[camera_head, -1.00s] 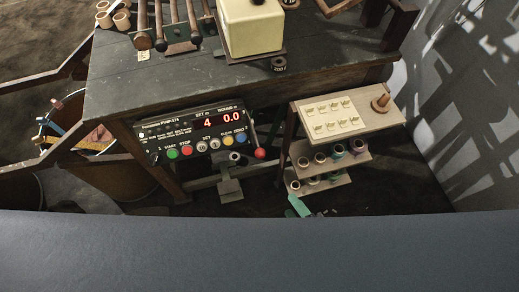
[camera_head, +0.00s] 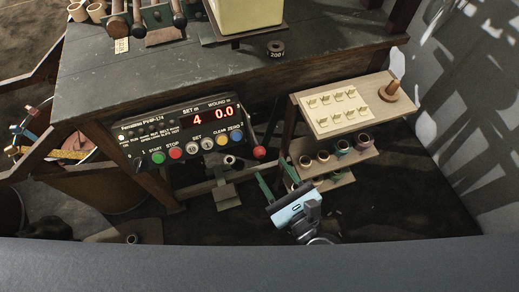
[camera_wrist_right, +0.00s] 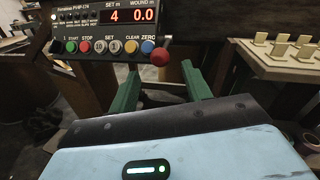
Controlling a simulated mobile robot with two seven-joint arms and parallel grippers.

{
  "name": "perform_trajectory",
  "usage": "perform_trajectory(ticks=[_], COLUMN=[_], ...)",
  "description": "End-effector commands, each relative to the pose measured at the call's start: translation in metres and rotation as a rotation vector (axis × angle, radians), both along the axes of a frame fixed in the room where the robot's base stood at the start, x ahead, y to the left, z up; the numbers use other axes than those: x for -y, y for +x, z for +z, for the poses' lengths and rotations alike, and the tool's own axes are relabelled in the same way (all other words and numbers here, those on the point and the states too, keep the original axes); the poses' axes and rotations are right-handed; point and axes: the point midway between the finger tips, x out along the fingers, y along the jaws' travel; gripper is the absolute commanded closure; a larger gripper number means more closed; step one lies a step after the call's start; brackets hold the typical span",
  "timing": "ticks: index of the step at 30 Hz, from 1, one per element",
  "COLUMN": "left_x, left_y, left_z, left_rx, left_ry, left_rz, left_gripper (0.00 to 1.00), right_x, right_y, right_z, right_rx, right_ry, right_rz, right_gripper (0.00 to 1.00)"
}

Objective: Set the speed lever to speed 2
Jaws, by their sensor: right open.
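The speed lever's red ball knob (camera_head: 259,153) sits at the lower right corner of the black control panel (camera_head: 183,131), whose display reads 4 and 0.0. The knob also shows in the right wrist view (camera_wrist_right: 160,57), on a short stem beside the panel. My right gripper (camera_head: 273,171) is open, with two green fingers pointing up toward the knob from below and in front. In the right wrist view its fingertips (camera_wrist_right: 160,70) stand apart, and the knob appears between them. No contact is visible. My left gripper is out of view.
A wooden shelf stand (camera_head: 325,128) with cream tags and spools is close on the right of my right gripper. The dark workbench (camera_head: 215,75) overhangs the panel from behind. A grey pedal-like block (camera_head: 226,196) stands below the panel.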

Motion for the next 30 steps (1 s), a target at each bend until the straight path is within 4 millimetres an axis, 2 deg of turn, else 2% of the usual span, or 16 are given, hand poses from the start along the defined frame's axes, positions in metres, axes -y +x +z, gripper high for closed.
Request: perform_trajectory(ticks=[12,18,26,30], left_x=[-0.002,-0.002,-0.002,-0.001], left_y=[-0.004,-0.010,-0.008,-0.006], left_z=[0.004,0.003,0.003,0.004], left_rx=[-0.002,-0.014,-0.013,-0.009], left_ry=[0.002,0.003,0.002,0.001], left_rz=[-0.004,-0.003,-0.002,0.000], left_gripper=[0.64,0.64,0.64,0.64], right_x=[-0.028,-0.034,-0.035,-0.035], right_y=[0.051,0.061,0.062,0.062], right_z=[0.001,0.000,0.000,0.000], right_rx=[0.002,0.001,0.001,0.001], right_ry=[-0.001,-0.003,-0.003,-0.003], right_rz=[0.000,0.000,0.001,0.001], right_gripper=[0.51,0.51,0.51,0.68])
